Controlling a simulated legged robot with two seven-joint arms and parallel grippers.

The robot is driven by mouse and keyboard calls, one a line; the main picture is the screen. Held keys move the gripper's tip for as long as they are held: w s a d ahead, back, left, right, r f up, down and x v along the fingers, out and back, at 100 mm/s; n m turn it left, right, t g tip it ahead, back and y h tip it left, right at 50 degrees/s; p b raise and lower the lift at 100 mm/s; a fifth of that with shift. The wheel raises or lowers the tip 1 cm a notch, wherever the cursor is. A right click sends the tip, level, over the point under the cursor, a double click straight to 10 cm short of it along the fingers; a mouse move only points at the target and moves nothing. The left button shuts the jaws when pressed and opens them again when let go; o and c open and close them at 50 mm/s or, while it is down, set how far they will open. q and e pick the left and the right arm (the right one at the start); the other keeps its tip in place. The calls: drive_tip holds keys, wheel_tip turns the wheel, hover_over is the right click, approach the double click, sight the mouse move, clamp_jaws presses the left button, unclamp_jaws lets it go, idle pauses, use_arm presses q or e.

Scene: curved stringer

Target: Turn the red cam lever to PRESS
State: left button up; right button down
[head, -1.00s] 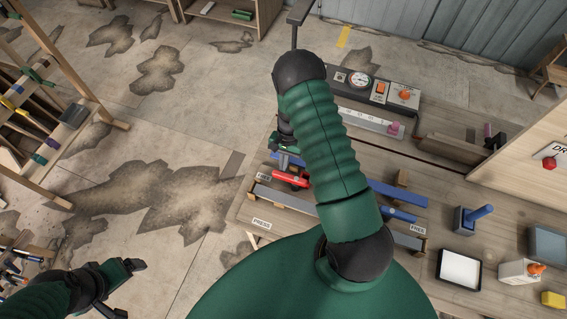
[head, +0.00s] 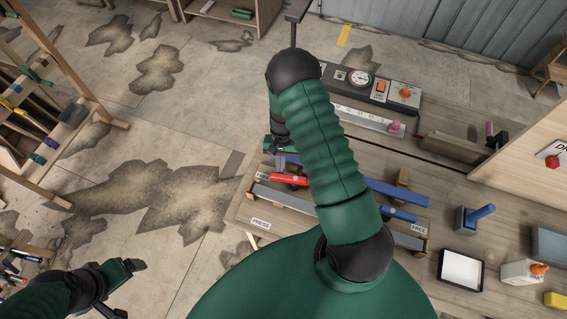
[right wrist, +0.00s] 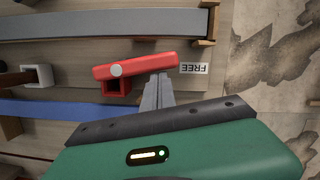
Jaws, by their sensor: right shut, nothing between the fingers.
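The red cam lever (head: 289,179) sits at the left end of the bench, partly hidden by my right arm in the head view. In the right wrist view the lever (right wrist: 140,64) lies nearly level, its right end beside the FREE label (right wrist: 194,68). The PRESS label (head: 260,223) shows at the bench's near left. My right gripper's fingers (right wrist: 157,90) are shut and empty, close against the lever's lower edge near its right end; contact is unclear. In the head view that gripper (head: 281,160) is mostly hidden. My left gripper (head: 128,289) is open and empty over the floor.
A blue bar (head: 397,193) and a blue lever (head: 398,214) lie right of my arm.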

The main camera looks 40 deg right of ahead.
sight(277, 178)
drive_tip(key=n, duration=0.1)
drive_tip(key=a+n, duration=0.1)
drive_tip(key=n+b, duration=0.1)
drive_tip(key=shift+s+a+f+n+g+h, duration=0.1)
drive_tip(key=shift+s+a+n+g+h, duration=0.2)
drive_tip(key=shift+a+h, duration=0.1)
drive_tip(key=a+n, duration=0.1)
drive_tip(key=s+n, duration=0.1)
drive_tip(key=n, duration=0.1)
drive_tip(key=shift+s+a+n+h, duration=0.15)
drive_tip(key=shift+a+n+h, duration=0.15)
drive_tip(key=shift+a+h, duration=0.1)
drive_tip(key=s+n, duration=0.1)
drive_tip(key=a+n, duration=0.1)
drive_tip(key=n, duration=0.1)
drive_tip(key=shift+s+n+h, duration=0.3)
drive_tip(key=shift+s+h, duration=0.05)
drive_tip(key=shift+h, duration=0.05)
drive_tip(key=shift+s+a+n+h, duration=0.1)
drive_tip(key=shift+s+n+h, duration=0.1)
drive_tip(key=shift+s+n, duration=0.45)
drive_tip(key=shift+s+a+n+h, duration=0.1)
drive_tip(key=shift+s+n+h, duration=0.1)
drive_tip(key=shift+n, duration=0.8)
drive_tip(key=shift+s+a+n+h, duration=0.1)
drive_tip(key=shift+s+n+h, duration=0.1)
drive_tip(key=shift+s+n, duration=0.45)
drive_tip(key=shift+w, duration=0.15)
